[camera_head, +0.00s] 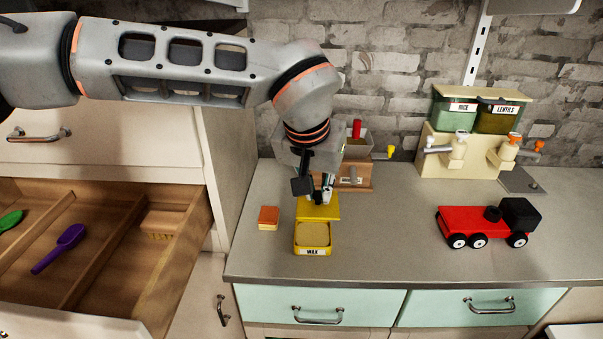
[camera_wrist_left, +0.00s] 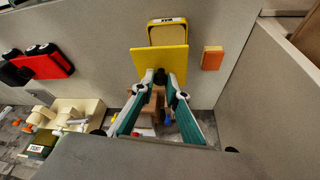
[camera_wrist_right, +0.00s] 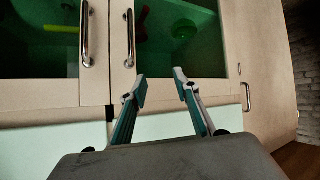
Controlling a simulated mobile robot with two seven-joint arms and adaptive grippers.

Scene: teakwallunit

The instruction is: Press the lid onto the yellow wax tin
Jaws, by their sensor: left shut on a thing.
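The yellow wax tin (camera_head: 312,250) stands upright on the grey counter, labelled WAX, with its tan wax filling exposed. My left gripper (camera_head: 322,193) is shut on the dark knob of the square yellow lid (camera_head: 318,208). In the left wrist view the lid (camera_wrist_left: 160,62) overlaps the near edge of the tin (camera_wrist_left: 167,32), offset from its opening. I cannot tell the height of the gap between them. My right gripper (camera_wrist_right: 160,84) is open and empty, facing cabinet doors; it is not in the head view.
An orange sponge-like block (camera_head: 269,217) lies left of the tin. A brown wooden box (camera_head: 352,177) stands behind. A red toy truck (camera_head: 482,226) and a cream dispenser (camera_head: 440,150) are at the right. An open drawer (camera_head: 105,250) juts out at left. Counter between tin and truck is clear.

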